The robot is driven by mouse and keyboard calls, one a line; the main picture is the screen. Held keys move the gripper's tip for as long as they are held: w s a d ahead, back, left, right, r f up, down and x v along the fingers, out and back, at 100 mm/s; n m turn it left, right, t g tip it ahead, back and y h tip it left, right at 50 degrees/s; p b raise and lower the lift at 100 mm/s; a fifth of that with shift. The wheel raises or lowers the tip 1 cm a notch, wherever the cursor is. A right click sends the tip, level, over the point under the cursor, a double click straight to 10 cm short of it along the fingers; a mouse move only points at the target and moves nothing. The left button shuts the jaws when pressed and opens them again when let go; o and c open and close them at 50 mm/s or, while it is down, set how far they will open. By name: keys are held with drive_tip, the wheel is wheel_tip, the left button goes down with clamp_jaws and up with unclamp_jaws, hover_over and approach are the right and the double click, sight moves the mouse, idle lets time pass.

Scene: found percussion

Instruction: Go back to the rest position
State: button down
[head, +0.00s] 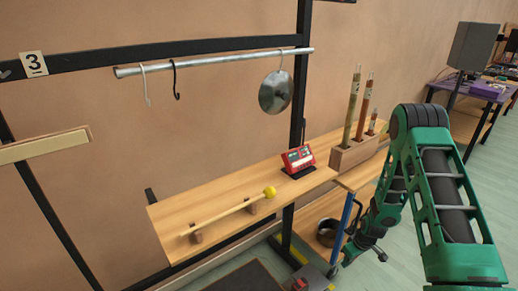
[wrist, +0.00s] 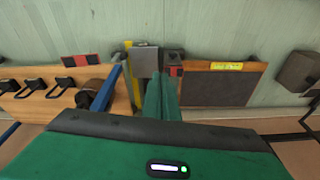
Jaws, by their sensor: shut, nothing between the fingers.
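My green arm comes in at the right of the head view and bends down beside the wooden bench, near a blue post (head: 340,228). The gripper itself is hard to make out there. In the wrist view my gripper (wrist: 161,98) shows as green fingers close together, shut with nothing between them. The fingers point towards the pale green floor and the low items on it. No held object shows in either view.
A mallet with a yellow head (head: 269,192) lies on wooden rests on the shelf (head: 180,212). A red device (head: 298,160) and a tube block (head: 353,153) stand farther right. A metal lid (head: 275,92) hangs from the rail (head: 220,62). A dark pot (head: 327,232) sits below.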

drive_tip(key=s+d+r+m+h, duration=0.1)
drive_tip(key=s+d+r+m, duration=0.15)
drive_tip(key=r, duration=0.75)
drive_tip(key=s+d+r+m+g, duration=0.1)
drive_tip(key=s+d+r, duration=0.25)
drive_tip(key=r, duration=0.65)
drive_tip(key=s+d+r+m+h, duration=0.15)
drive_tip(key=s+r, duration=0.25)
drive_tip(key=r, duration=0.7)
drive_tip(key=s+r+m, duration=0.2)
drive_tip(key=s+r, duration=0.2)
drive_tip(key=s, duration=0.4)
drive_tip(key=s+a+r+m+y, duration=0.1)
drive_tip(key=s+r+m, duration=0.1)
drive_tip(key=s+r, duration=0.3)
drive_tip(key=s+a+r+m+g, duration=0.1)
drive_tip(key=s+r, duration=0.4)
drive_tip(key=s, duration=0.8)
drive_tip(key=shift+r+m, duration=0.25)
drive_tip(key=shift+m, duration=0.65)
drive_tip(key=shift+w+f, duration=0.25)
drive_tip(key=shift+w, duration=0.45)
